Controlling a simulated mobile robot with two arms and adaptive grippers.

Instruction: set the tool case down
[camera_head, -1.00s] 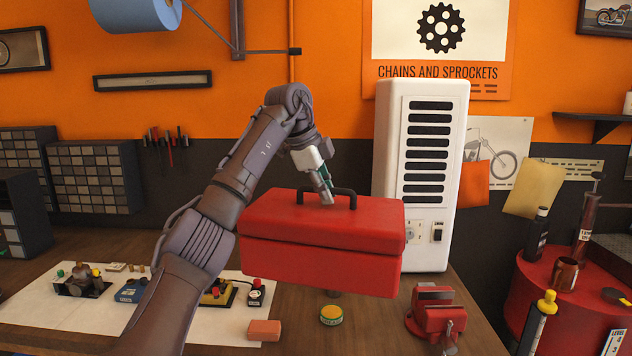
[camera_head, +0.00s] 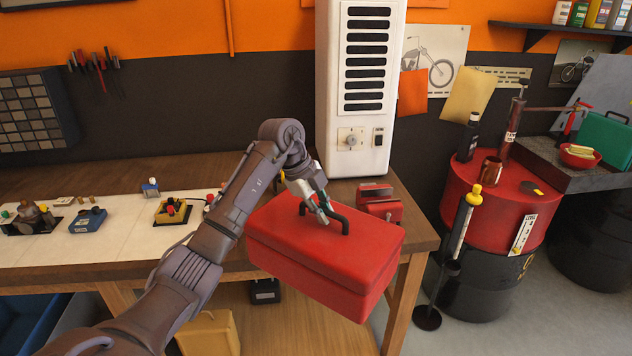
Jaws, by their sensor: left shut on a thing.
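The red tool case (camera_head: 318,256) hangs by its black handle from my left gripper (camera_head: 322,209), whose fingers are shut on that handle. The case is slightly tilted in the picture and appears in front of the front edge of the wooden workbench (camera_head: 132,176). It hides part of the bench's front edge and right end. My left arm comes in from the lower left. My right gripper is not in view.
A red vise (camera_head: 379,203) stands on the bench behind the case, near a tall white heater unit (camera_head: 356,90). Small parts lie on a pale mat (camera_head: 120,228) at left. At right stand a red-topped drum (camera_head: 500,205) and a black-based stand (camera_head: 428,317). Grey floor shows between.

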